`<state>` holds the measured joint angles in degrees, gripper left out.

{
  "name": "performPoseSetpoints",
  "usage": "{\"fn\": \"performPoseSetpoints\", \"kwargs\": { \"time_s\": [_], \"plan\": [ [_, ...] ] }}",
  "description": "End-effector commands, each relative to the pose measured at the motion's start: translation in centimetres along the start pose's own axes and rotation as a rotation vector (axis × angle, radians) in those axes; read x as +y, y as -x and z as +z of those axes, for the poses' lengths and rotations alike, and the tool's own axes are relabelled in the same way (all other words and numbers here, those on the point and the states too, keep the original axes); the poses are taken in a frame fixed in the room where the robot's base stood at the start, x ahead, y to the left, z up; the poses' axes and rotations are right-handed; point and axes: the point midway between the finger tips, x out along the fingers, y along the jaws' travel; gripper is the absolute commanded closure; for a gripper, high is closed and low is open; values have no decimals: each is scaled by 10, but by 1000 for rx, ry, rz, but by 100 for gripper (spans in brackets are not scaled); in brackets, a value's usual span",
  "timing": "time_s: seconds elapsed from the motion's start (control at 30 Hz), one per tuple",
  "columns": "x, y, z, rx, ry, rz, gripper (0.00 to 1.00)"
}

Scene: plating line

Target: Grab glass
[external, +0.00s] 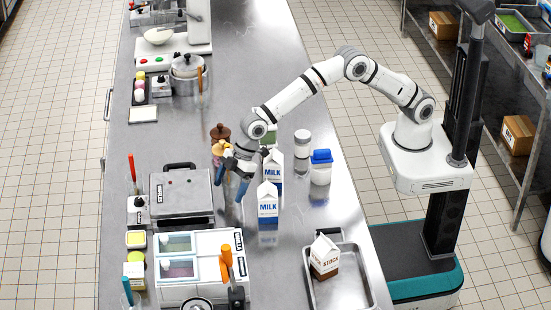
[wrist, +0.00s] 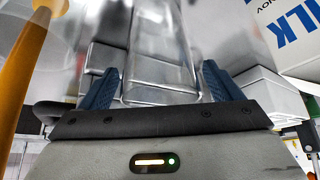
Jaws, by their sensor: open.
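A clear glass (wrist: 160,45) shows in the wrist view, reaching down between the two blue fingers of my gripper (wrist: 161,88). The fingers are open, one on each side of it. I cannot tell whether either finger touches the glass. In the external view my gripper (external: 231,183) is low over the steel counter, just left of the milk cartons. The glass is hard to make out there, as it is see-through and partly behind the fingers.
A milk carton (external: 268,205) stands close right of my gripper, with another milk carton (external: 273,166) behind it. A blue-lidded container (external: 320,168) and a white-lidded jar (external: 302,143) stand further right. A press (external: 181,192) is on the left. A tray (external: 359,289) holds a stock carton (external: 324,258).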

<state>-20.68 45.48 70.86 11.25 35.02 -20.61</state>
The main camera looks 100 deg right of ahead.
Motion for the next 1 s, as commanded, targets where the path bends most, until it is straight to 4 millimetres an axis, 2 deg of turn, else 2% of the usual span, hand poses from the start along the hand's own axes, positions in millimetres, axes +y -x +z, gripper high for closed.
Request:
{"fn": "performPoseSetpoints", "kwargs": {
  "time_s": [0.17, 0.8, 1.0],
  "plan": [
    [0, 0, 0, 1, 0, 0, 15],
    [0, 0, 0, 0, 0, 0, 67],
    [0, 1, -1, 2, 0, 1, 68]
  ]
}}
